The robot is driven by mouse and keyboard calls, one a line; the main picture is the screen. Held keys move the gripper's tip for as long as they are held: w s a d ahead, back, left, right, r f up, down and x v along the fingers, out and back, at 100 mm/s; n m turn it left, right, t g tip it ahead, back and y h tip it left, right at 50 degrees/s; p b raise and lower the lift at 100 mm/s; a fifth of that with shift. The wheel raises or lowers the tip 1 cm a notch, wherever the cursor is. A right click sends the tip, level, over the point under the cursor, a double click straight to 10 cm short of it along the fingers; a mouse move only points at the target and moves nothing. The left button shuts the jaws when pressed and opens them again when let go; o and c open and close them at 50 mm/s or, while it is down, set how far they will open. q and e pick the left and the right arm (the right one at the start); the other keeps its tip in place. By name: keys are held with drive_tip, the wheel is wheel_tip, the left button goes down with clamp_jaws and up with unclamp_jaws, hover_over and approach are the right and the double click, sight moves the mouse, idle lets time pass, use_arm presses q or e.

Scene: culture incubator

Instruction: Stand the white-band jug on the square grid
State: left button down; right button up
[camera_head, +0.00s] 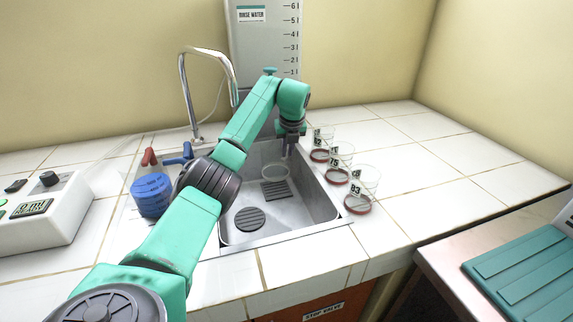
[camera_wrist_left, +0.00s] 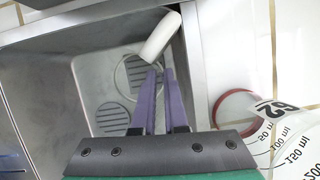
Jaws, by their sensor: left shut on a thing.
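The white-band jug, clear with a white band (camera_head: 275,172), is in the sink in the head view. My left gripper (camera_head: 288,153) is shut on it. In the left wrist view the white band (camera_wrist_left: 160,37) shows slanted just beyond my fingertips (camera_wrist_left: 160,72); its clear body hardly shows. The square grid (camera_head: 275,190) is a dark slotted plate on the sink floor, just below the jug in the head view. I cannot tell the gap between them. A round grid (camera_head: 249,219) lies nearer the front. My right gripper is not in view.
Several red-band jugs (camera_head: 357,204) stand in a row along the sink's right rim. A tap (camera_head: 183,75) arches at the back. A blue container (camera_head: 152,196) stands left of the sink, beside a control box (camera_head: 40,225).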

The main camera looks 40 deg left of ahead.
sight(287, 166)
use_arm(q)
drive_tip(key=shift+w+a, duration=0.3)
wheel_tip(287, 166, down, 7)
drive_tip(key=shift+r, duration=0.2)
drive_tip(key=shift+w+a+f, duration=0.1)
drive_tip(key=shift+a+f, duration=0.1)
drive_tip(key=shift+f, duration=0.05)
drive_tip(key=c, duration=0.9)
unclamp_jaws()
